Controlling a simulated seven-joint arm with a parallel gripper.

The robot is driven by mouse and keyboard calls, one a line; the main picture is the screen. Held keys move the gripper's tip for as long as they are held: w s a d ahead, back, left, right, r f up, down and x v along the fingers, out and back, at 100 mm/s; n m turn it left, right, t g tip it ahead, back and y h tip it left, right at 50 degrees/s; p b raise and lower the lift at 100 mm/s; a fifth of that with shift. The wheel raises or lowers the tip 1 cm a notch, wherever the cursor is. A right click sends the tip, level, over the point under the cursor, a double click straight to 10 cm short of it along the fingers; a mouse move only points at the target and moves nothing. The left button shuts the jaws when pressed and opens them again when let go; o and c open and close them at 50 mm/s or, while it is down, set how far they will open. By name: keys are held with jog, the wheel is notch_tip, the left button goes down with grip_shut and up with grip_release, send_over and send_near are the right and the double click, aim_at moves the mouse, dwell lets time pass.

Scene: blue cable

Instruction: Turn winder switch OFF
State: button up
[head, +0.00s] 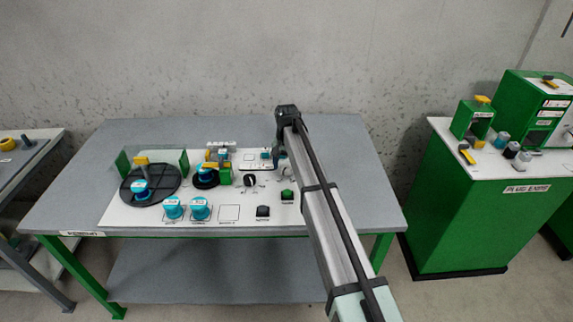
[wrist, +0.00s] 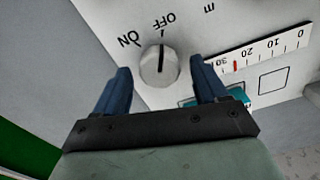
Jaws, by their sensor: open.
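The winder switch (wrist: 158,66) is a round white knob with a dark pointer line on a white panel in the wrist view. Its pointer line points up in the picture, toward the upside-down OFF label; the ON label is at its upper left. My gripper (wrist: 161,74) is open, with one blue finger on each side of the knob. Gaps show between the fingers and the knob. In the head view, my gripper (head: 281,160) is over the right part of the white board (head: 150,213), and the switch cannot be made out there.
A printed scale (wrist: 255,52) and a teal part lie right of the knob in the wrist view. A black rotary knob (head: 250,180), a green button (head: 287,195) and teal spools (head: 200,209) are on the board. A green cabinet (head: 490,210) stands at the right.

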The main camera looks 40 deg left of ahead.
aim_at(286, 167)
notch_tip(286, 167, up, 14)
dwell(0.8)
jog(key=shift+f, duration=0.1)
dwell(0.3)
